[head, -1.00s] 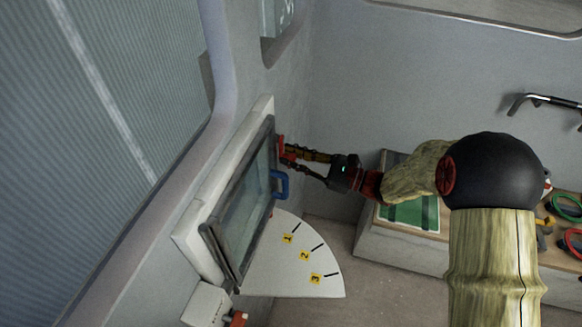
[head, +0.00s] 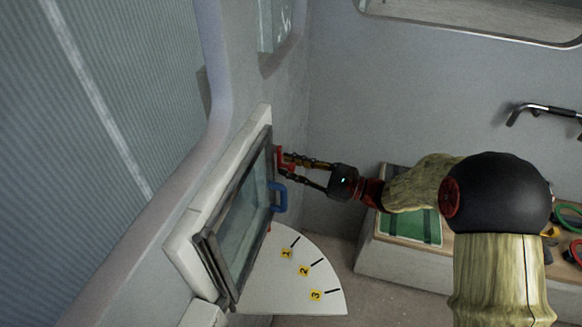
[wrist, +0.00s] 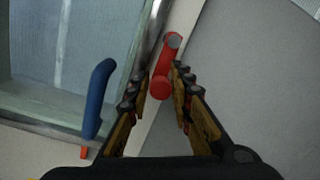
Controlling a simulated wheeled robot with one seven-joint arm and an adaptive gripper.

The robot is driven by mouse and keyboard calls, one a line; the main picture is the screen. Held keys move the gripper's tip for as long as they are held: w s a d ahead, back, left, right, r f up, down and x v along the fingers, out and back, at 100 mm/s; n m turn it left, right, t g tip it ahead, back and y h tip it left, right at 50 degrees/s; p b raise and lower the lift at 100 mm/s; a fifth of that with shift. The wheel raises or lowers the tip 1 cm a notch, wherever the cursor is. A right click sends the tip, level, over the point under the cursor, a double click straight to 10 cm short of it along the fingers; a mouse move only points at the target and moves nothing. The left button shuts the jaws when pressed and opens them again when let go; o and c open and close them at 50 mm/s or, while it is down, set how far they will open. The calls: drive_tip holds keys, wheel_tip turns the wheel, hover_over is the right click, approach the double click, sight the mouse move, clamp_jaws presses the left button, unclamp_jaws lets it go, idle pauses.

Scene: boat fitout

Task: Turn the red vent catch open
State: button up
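The red vent catch (head: 279,158) is at the far upper edge of the glazed vent window, on its pale frame. In the wrist view the catch (wrist: 161,85) is a short red bar with a rounded near end and a grey-faced far end. It lies between the two fingertips of my gripper (wrist: 160,76). My gripper (head: 288,163) is open, with one finger on each side of the catch. Small gaps seem to show beside the bar; contact is unclear. A blue handle (head: 280,197) sits on the window's dark frame, left of my fingers in the wrist view (wrist: 98,98).
A white quarter-circle plate (head: 288,275) with yellow labels 1, 2 and 3 lies below the window. A bench (head: 385,252) with a green-and-white sheet (head: 412,226) stands at right. A dark grab bar (head: 545,108) is on the back wall. A small red piece (wrist: 84,153) shows below the blue handle.

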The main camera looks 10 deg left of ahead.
drive_tip(key=o, duration=0.4)
drive_tip(key=shift+w, duration=0.15)
drive_tip(key=shift+d, duration=0.1)
drive_tip(key=d, duration=0.4)
drive_tip(key=s+d, duration=0.1)
drive_tip(key=d, duration=0.2)
drive_tip(key=d+f, duration=0.1)
drive_tip(key=d, duration=0.3)
drive_tip(key=shift+s+d+f, duration=0.1)
drive_tip(key=shift+s+d, duration=0.15)
drive_tip(key=shift+d, duration=0.1)
